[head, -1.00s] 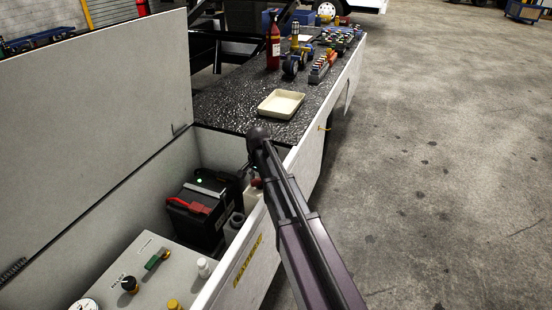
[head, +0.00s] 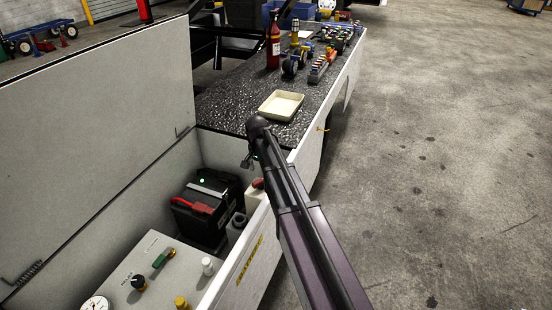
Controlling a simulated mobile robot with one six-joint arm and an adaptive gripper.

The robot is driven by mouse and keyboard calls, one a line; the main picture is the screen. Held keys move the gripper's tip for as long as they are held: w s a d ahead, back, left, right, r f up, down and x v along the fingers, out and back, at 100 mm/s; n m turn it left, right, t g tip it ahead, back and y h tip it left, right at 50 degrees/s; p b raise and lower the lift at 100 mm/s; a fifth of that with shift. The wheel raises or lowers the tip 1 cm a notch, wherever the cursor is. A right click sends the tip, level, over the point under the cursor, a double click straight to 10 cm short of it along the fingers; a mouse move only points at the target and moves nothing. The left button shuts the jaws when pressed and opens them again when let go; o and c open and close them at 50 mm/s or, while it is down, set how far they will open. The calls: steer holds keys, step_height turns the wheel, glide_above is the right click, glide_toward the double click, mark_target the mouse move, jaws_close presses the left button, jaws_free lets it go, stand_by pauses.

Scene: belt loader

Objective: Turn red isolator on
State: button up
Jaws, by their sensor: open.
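A small red part (head: 258,184), possibly the red isolator, shows at the inner side of the open compartment's front wall, partly hidden by my arm. Its switch position cannot be made out. A red piece (head: 195,204) also lies across the top of the black battery (head: 207,222) inside the compartment. My gripper (head: 247,163) hangs under the arm's end, above the compartment's far right corner. It is small and dark here, open, and apart from the red part, which is a little below it.
The open white lid (head: 90,140) stands along the left. A control panel (head: 150,275) with knobs and a gauge lies at the near end. Beyond the compartment, a black deck (head: 235,100) bears a cream tray (head: 281,105), a red bottle (head: 273,45) and several fittings. Floor at right is clear.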

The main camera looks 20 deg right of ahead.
steer(key=shift+r+p, duration=3.7)
steer(key=shift+r, duration=0.3)
steer(key=s+r+n+p, duration=0.3)
steer(key=s+r+p, duration=0.2)
steer(key=s, duration=0.4)
steer(key=s+d+r+n+p, duration=0.1)
steer(key=s+r+n+p, duration=0.2)
steer(key=s, duration=0.7)
steer(key=shift+d+r+p, duration=0.15)
steer(key=shift+r+p, duration=0.7)
steer(key=n+b, duration=1)
steer(key=n, duration=1.3)
glide_above(259, 181)
step_height(259, 181, down, 10)
steer(key=shift+f, duration=0.15)
